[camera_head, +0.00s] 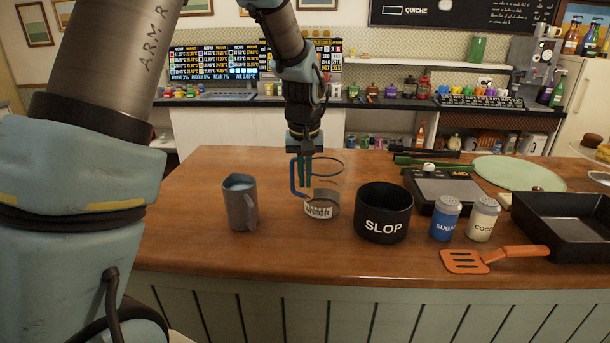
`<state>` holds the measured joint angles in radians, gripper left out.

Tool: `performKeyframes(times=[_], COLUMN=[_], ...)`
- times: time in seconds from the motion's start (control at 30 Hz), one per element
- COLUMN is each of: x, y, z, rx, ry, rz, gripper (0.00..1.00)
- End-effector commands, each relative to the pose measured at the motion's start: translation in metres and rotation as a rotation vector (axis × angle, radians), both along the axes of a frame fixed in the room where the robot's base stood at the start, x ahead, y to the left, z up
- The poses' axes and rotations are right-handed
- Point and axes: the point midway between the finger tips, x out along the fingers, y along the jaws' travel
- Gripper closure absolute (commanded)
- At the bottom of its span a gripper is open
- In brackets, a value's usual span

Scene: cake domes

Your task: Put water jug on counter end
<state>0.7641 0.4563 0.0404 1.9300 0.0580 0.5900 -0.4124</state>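The water jug (321,205) is clear, with a blue rim, a blue handle (293,176) on its left and a white label reading WATER. It stands upright on the wooden counter (290,257), between a grey pitcher and a black pot. My gripper (304,184) points straight down at the handle side of the jug, with its teal fingers level with the upper part of the handle. The fingers look close together, but the frame does not show whether they grip the jug or its handle. The counter's left end (185,215) is partly hidden behind my arm.
A grey pitcher (241,204) stands left of the jug. A black SLOP pot (383,213) stands close on its right. Further right are a blue sugar shaker (446,219), a cocoa shaker (483,220), an orange spatula (490,258) and a black pan (570,225).

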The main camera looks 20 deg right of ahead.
Motion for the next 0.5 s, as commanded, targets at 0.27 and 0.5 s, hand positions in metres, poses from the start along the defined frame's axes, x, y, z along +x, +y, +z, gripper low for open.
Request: performKeyframes(times=[0.27,0.5], x=[0.0003,0.0002], y=[-0.0002,-0.0001], z=[0.0006,-0.0046], rx=[0.0,0.0], ry=[-0.001,0.0], rz=[0.0,0.0], gripper=[1.0,1.0])
